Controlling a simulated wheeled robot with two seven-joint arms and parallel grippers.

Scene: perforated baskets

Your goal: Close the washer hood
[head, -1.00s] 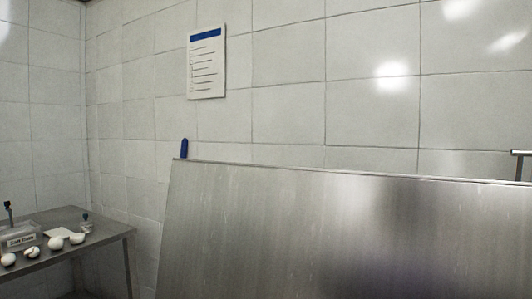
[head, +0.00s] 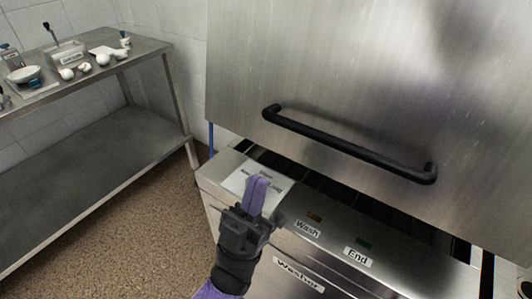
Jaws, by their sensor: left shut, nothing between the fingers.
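The washer hood (head: 340,80) is a large brushed-steel panel filling the upper right of the head view. A black bar handle (head: 350,147) runs across its lower part. The hood is raised, with a dark gap between its lower edge and the washer body (head: 330,262). The washer's front carries labels reading Wash, End and Washer. My left gripper (head: 257,190) has purple fingers, shut and empty. It appears in front of the washer's left corner, below and left of the handle, apart from it. My right gripper is not in view.
A steel table (head: 150,47) with a lower shelf stands at the left. It holds a labelled container (head: 68,54), several white round items and a bowl (head: 25,74). The speckled floor (head: 130,220) between table and washer is clear.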

